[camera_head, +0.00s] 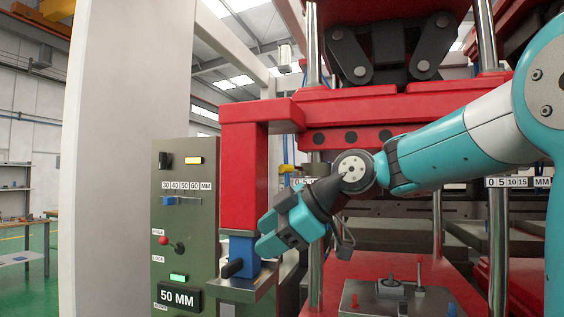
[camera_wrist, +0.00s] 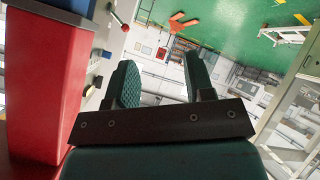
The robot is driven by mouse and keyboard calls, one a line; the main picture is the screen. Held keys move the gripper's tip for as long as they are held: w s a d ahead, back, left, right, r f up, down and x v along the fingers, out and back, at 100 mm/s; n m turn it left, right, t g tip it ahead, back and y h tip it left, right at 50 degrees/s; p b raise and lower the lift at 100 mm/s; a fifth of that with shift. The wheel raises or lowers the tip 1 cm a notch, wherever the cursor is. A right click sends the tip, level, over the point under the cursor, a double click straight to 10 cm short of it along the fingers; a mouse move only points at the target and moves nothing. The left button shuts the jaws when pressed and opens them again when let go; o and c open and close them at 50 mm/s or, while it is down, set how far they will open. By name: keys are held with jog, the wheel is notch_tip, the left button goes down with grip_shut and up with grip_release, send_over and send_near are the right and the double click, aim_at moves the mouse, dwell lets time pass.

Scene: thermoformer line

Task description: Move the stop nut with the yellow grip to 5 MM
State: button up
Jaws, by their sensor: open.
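A 0 5 10 15 MM scale (camera_head: 515,182) is on the right of the red press in the head view. A second scale (camera_head: 303,182) is left of centre, partly covered by my arm. I cannot tell whether the gripper touches the upright or block.
A green control panel (camera_head: 184,225) on the left carries a blue slider (camera_head: 181,201), a red-knobbed lever (camera_head: 171,243) and a 50 MM display (camera_head: 179,299). The red upright (camera_head: 243,178) also fills the wrist view's left side (camera_wrist: 45,90). A grey box (camera_head: 395,302) stands at lower centre.

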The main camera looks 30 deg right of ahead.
jog(key=w+d+r+n+t+h+p, duration=0.1)
jog(key=d+r+n+t+h, duration=0.2)
jog(key=d+r, duration=0.75)
jog(key=n+t, duration=0.3)
jog(key=n, duration=0.1)
send_near(288, 167)
jog(key=shift+y, duration=0.3)
jog(key=p+x, duration=0.7)
jog(key=x, duration=0.3)
jog(key=shift+d, duration=0.15)
jog(key=shift+w+f, duration=0.25)
jog(key=shift+w, duration=0.3)
grip_shut()
